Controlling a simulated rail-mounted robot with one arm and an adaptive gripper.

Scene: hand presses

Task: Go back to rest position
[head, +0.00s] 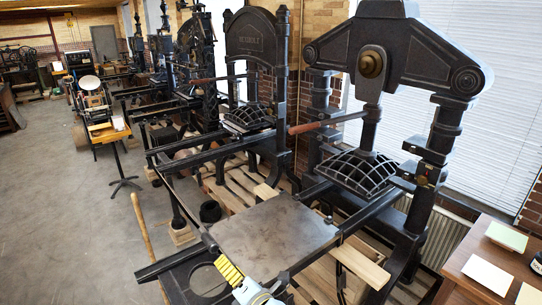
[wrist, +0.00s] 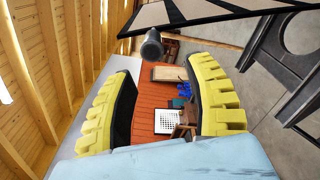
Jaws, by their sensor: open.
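My gripper (wrist: 160,68) shows in the wrist view with its two yellow ridged fingers spread wide apart. It is open and nothing is held between the fingers. In the head view my gripper (head: 217,250) is at the bottom centre, beside the near-left corner of the flat metal bed (head: 275,235) of the nearest hand press (head: 385,60). Only one yellow finger shows clearly there; the rest is cut off or hidden. I cannot tell how high it is above the bed's level.
A wooden table (head: 478,262) with paper sheets stands at lower right. More black presses line the wall behind the nearest one. A wooden pole (head: 143,228) rises at lower left. A small stand (head: 108,130) is further back. Bare concrete floor (head: 60,200) lies open at left.

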